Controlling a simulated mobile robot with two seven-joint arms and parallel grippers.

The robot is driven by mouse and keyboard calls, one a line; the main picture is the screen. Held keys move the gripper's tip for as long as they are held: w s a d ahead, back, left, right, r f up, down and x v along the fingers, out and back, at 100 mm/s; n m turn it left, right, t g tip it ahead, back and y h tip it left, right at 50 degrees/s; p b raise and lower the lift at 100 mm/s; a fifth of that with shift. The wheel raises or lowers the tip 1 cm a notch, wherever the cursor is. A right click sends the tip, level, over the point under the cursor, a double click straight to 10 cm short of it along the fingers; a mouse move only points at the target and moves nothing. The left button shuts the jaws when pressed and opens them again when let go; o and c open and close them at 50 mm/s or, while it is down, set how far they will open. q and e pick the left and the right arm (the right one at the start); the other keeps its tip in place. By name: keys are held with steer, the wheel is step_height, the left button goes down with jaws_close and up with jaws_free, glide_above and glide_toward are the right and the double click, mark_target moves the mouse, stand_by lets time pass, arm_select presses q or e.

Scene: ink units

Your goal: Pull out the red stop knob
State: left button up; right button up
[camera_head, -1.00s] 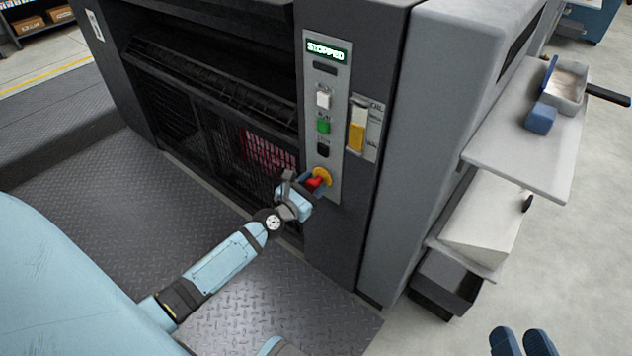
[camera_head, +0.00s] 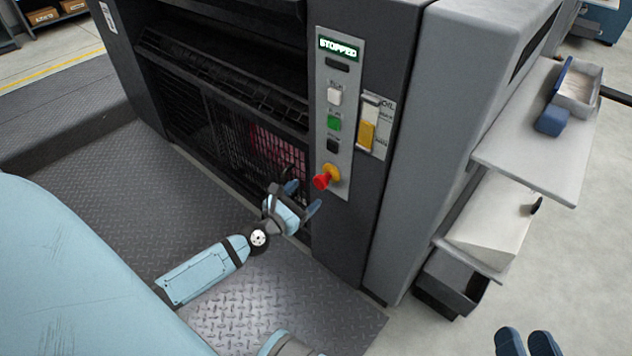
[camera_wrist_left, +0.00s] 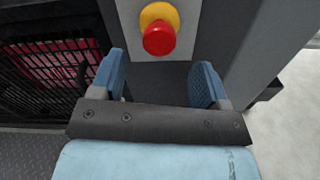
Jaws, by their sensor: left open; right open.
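The red stop knob (camera_head: 321,181) sits on a yellow collar (camera_head: 332,172) at the bottom of the grey control strip. In the left wrist view the red knob (camera_wrist_left: 159,38) stands beyond the fingertips, centred between them and clear of both. My left gripper (camera_head: 302,198) is open and empty, just below and left of the knob; its two blue fingers also show in the left wrist view (camera_wrist_left: 163,75). My right gripper (camera_head: 526,342) shows only as two blue fingertips, spread apart, at the bottom right edge. The display (camera_head: 338,48) reads STOPPED.
White (camera_head: 334,96), green (camera_head: 334,122) and black (camera_head: 332,145) buttons sit above the knob. A yellow and white holder (camera_head: 368,124) is right of the strip. A grey shelf (camera_head: 500,150) with a blue-edged bin (camera_head: 577,90) juts out at the right.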

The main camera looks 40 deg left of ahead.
arm_select(q)
steer(key=s, duration=0.7)
steer(key=shift+a, duration=0.25)
arm_select(e)
steer(key=shift+r, duration=0.2)
steer(key=shift+w+r, duration=0.1)
steer(key=shift+r, duration=0.05)
